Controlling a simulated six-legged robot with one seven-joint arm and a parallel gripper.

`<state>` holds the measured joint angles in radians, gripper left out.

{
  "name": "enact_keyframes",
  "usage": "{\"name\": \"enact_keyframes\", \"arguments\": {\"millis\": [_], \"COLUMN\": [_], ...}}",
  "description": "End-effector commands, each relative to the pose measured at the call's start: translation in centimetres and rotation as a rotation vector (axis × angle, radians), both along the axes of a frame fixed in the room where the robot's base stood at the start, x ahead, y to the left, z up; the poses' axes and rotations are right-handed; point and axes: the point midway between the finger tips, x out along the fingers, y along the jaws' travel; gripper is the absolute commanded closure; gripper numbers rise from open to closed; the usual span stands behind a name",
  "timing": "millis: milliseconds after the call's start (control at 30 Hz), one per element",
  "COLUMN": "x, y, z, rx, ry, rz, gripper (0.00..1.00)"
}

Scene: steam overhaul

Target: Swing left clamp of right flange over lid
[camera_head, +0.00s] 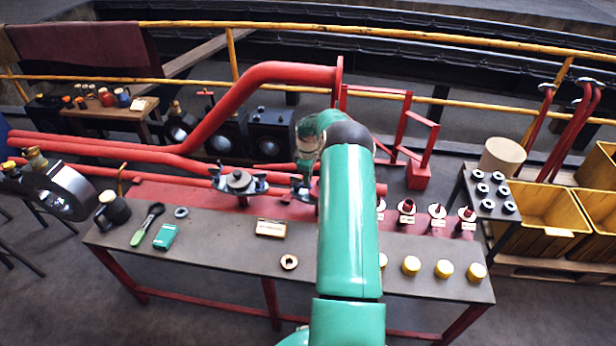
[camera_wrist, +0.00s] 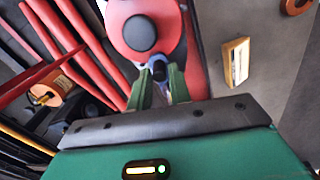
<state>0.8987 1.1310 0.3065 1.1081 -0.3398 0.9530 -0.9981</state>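The right flange is mostly hidden behind my green arm in the camera_head view; a dark clamp part (camera_head: 301,184) shows at its left. In the wrist view a round red disc with a dark round centre (camera_wrist: 141,33) lies just beyond my fingertips. The dark rounded end of the left clamp (camera_wrist: 158,70) sits between the tips of my gripper (camera_wrist: 160,76). The fingers are slightly apart with the clamp end close to both; I cannot tell whether they press on it. The clamp's lower part is hidden.
The left flange (camera_head: 238,180) has silvery-blue clamps on both sides. On the bench (camera_head: 225,255) lie a labelled plate (camera_head: 270,228), a copper-coloured ring (camera_head: 289,262) and yellow caps (camera_head: 411,265). Red pipes (camera_head: 215,125) run behind. The bench front between plate and green box (camera_head: 165,236) is clear.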

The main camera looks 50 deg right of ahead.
Motion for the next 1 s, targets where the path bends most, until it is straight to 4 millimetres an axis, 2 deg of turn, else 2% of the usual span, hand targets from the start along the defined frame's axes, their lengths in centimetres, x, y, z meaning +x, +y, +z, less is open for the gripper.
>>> {"name": "enact_keyframes", "arguments": {"millis": [33, 67, 333, 467, 567, 1000], "x": [0.0, 0.0, 0.0, 0.0, 0.1, 0.0], "y": [0.0, 0.0, 0.0, -0.1, -0.1, -0.1], "z": [0.0, 0.0, 0.0, 0.7, 2.1, 11.4], "rx": [0.0, 0.0, -0.001, -0.001, -0.003, -0.003], "ry": [0.0, 0.0, 0.0, -0.002, -0.003, -0.003], "rz": [0.0, 0.0, 0.001, 0.001, 0.001, 0.0], "gripper": [0.69, 0.63, 0.63, 0.63, 0.63, 0.63]}}
